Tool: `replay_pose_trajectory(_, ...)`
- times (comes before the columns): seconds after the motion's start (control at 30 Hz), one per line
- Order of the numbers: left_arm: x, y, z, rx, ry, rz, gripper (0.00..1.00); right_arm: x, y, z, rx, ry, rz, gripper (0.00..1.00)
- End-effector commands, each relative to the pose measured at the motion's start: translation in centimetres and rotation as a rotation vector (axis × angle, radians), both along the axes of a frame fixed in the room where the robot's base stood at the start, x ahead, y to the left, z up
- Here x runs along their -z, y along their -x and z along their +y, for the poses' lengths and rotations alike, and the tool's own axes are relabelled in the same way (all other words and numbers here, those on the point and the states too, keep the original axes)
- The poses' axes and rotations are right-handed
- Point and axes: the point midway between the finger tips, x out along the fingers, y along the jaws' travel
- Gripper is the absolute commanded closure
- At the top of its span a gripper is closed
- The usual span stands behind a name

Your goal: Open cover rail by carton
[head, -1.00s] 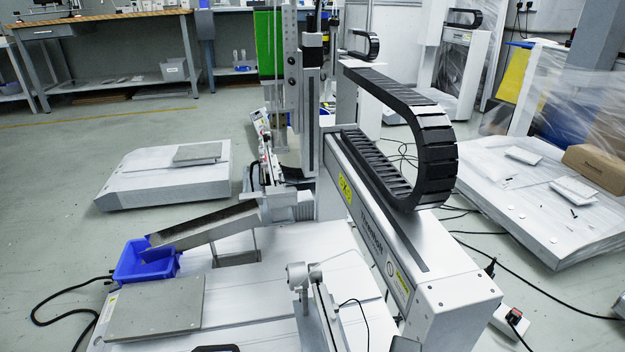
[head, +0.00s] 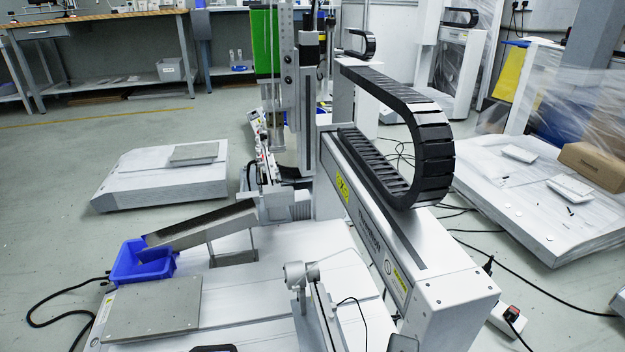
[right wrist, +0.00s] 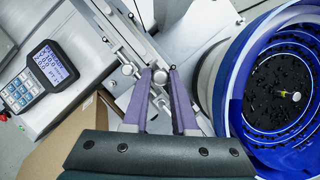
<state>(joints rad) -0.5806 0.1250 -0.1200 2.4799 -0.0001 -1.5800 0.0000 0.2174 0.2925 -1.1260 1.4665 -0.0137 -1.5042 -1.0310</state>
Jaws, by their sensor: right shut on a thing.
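In the right wrist view my right gripper (right wrist: 160,74) has two purple fingers closed on a small round metal knob (right wrist: 160,77) at the metal cover rail (right wrist: 126,38). A second round knob (right wrist: 128,70) sits just left of the fingers, apart from them. The rail runs diagonally up to the left. Brown carton board (right wrist: 68,138) lies lower left, partly hidden by the dark gripper body. I cannot tell whether the cover is raised. In the head view a slim rail with a round metal end (head: 300,275) stands at the front of the machine. My left gripper is in neither view.
A blue bowl feeder (right wrist: 285,85) with black parts stands close right of my right gripper. A keypad unit with a screen (right wrist: 38,77) is at left. In the head view are a blue bin (head: 143,262), a gantry beam (head: 400,245) and a brown box (head: 597,163).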

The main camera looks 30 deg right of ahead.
Motion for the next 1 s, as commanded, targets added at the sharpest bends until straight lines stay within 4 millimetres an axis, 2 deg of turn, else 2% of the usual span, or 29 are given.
replay_pose_trajectory(0.27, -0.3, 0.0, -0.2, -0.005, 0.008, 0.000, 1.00, -0.1, 0.1, -0.1, 0.000, -0.009, -0.001, 1.00)
replay_pose_trajectory(0.47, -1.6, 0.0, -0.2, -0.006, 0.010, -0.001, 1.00, -0.5, 0.2, -0.6, 0.002, -0.068, -0.015, 1.00)
replay_pose_trajectory(0.8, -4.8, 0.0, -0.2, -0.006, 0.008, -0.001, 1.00, -0.6, 0.6, -2.3, 0.004, -0.318, -0.075, 1.00)
replay_pose_trajectory(1.0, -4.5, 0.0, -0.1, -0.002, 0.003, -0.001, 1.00, 0.1, 0.8, -3.4, 0.003, -0.502, -0.120, 1.00)
